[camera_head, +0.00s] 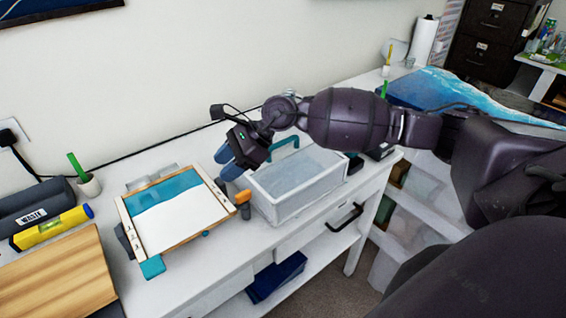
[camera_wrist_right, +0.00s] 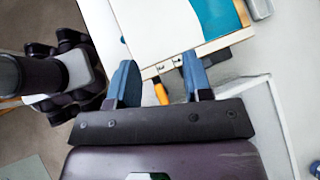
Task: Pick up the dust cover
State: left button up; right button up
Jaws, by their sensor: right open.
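My right gripper (camera_head: 226,164) has blue fingers and is open. In the right wrist view the fingertips (camera_wrist_right: 158,72) point toward a wood-framed board. My left gripper is out of view.
The wood-framed board (camera_head: 172,222), with a white and teal surface, lies left of the cover. An orange-topped tool (camera_head: 243,198) stands between them. A yellow level (camera_head: 52,228), a dark WASTE container (camera_head: 32,203) and a wooden board (camera_head: 62,270) are at the left.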

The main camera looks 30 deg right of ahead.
jog(key=w+d+r+n+h, duration=0.1)
jog(key=w+d+n+h, duration=0.15)
jog(key=d+h, duration=0.45)
jog(key=h, duration=0.2)
send_near(284, 141)
jog(key=shift+g, duration=0.3)
jog(key=f, duration=0.1)
jog(key=w+f, duration=0.1)
jog(key=f, duration=0.3)
jog(key=shift+w+a+f+p, duration=0.2)
jog(key=shift+w+a+p, duration=0.1)
jog(key=shift+w+p, duration=0.1)
jog(key=f, duration=0.1)
jog(key=f+p, duration=0.1)
jog(key=f, duration=0.2)
jog(key=shift+w+d+f, duration=0.15)
jog(key=shift+w+f, duration=0.15)
jog(key=shift+w, duration=0.05)
jog(key=shift+w+f, duration=0.1)
jog(key=shift+f, duration=0.2)
jog(key=shift+c, duration=0.2)
grip_shut()
